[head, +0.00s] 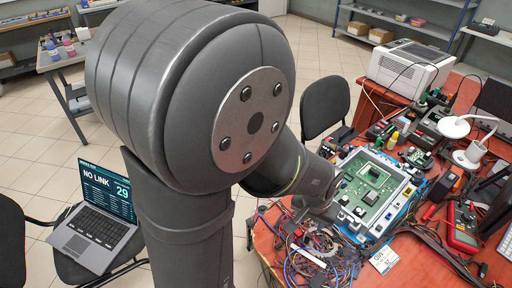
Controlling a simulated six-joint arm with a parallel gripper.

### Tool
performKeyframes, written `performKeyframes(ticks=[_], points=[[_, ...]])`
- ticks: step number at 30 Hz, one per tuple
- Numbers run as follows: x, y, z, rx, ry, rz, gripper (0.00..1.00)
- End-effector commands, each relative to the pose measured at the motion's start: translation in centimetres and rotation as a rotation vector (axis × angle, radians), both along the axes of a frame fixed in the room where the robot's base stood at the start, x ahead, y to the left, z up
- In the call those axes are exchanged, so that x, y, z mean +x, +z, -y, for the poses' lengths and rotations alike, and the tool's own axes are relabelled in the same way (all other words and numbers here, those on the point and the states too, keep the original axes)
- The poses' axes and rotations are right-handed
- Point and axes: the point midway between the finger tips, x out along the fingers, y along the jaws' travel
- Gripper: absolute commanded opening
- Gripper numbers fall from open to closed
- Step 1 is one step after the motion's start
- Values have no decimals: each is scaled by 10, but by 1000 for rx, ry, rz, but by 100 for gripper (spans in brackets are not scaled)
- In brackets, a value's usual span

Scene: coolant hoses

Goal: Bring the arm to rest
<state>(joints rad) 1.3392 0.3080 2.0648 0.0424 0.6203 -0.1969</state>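My arm fills the middle of the head view, with a large dark joint close to the camera. Its far end reaches down to the right, over the left edge of a green circuit board (372,188) in a light tray with blue edges. My gripper (328,212) is small and partly hidden there, beside tangled hoses and cables (300,245). I cannot tell whether its fingers are open or hold anything. A laptop (95,215) on a chair at the left shows "NO LINK" and "29".
The red-brown table (268,240) is crowded. A white printer (408,68), a white lamp (470,150) and a red multimeter (463,228) stand on it. A small printed card (384,260) is at the front. A black chair (325,105) stands behind my arm.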

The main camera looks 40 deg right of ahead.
Motion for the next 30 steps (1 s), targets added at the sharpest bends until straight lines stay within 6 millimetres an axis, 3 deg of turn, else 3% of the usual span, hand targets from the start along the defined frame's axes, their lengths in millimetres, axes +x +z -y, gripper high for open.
performKeyframes(ticks=[21, 30], points=[[5, -90, 11, 5, 0, -1, 35], [7, -113, 15, 2, 0, -1, 35]])
